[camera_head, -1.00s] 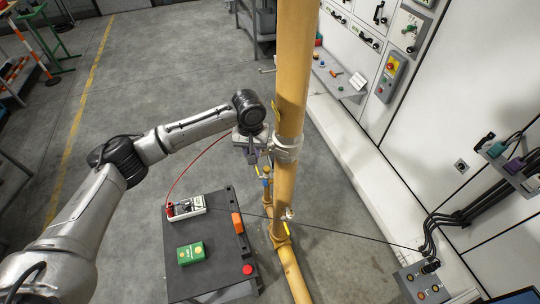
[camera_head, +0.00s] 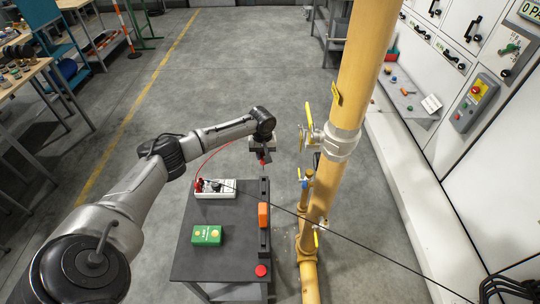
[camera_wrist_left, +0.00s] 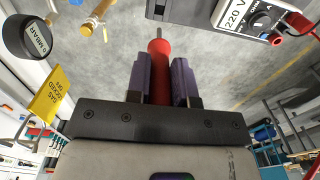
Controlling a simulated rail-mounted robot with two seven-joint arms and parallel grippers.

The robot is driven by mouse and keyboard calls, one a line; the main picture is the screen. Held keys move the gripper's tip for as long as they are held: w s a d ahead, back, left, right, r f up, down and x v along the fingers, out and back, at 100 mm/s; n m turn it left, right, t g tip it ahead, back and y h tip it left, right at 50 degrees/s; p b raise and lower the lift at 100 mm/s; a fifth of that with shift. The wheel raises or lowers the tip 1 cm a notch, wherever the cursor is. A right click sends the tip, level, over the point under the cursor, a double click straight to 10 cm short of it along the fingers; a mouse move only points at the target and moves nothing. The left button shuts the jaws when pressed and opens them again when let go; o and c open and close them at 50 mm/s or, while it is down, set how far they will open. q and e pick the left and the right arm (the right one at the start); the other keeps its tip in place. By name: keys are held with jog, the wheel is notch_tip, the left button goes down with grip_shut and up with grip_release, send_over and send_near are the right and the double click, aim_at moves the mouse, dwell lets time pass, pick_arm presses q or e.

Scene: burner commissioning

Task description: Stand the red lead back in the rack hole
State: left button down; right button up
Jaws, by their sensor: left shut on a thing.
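The red lead's probe (camera_wrist_left: 158,72) is clamped between the purple fingers of my left gripper (camera_wrist_left: 158,62), with its thin metal tip pointing away from the palm. In the head view my left gripper (camera_head: 262,151) is above the far end of the trolley, and the red probe (camera_head: 264,159) hangs below it. The red cable (camera_head: 212,156) curves from the gripper down to the white meter (camera_head: 215,188). A dark rack strip (camera_head: 264,189) runs along the trolley's right edge; its hole is too small to make out. The probe appears above the strip's far end, apart from it.
The trolley top (camera_head: 190,260) also holds a green box (camera_head: 207,235). An orange block (camera_head: 263,215) and a red button (camera_head: 261,270) are at its right side. The yellow pipe (camera_head: 355,80) with valves stands to the right. A black cable (camera_head: 370,246) crosses rightward.

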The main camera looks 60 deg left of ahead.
aim_at(263, 163)
dwell(0.3)
pick_arm(q)
jog(key=shift+r+p, duration=0.2)
jog(key=shift+p, duration=0.75)
notch_tip(263, 163, down, 4)
jog(key=shift+f+b, duration=0.15)
jog(key=shift+b, duration=0.55)
jog(key=shift+f, duration=0.65)
jog(key=shift+f+b, duration=0.2)
jog(key=shift+b, duration=0.1)
jog(key=shift+f, duration=0.25)
jog(key=shift+f+b, duration=0.65)
jog(key=shift+f, duration=0.55)
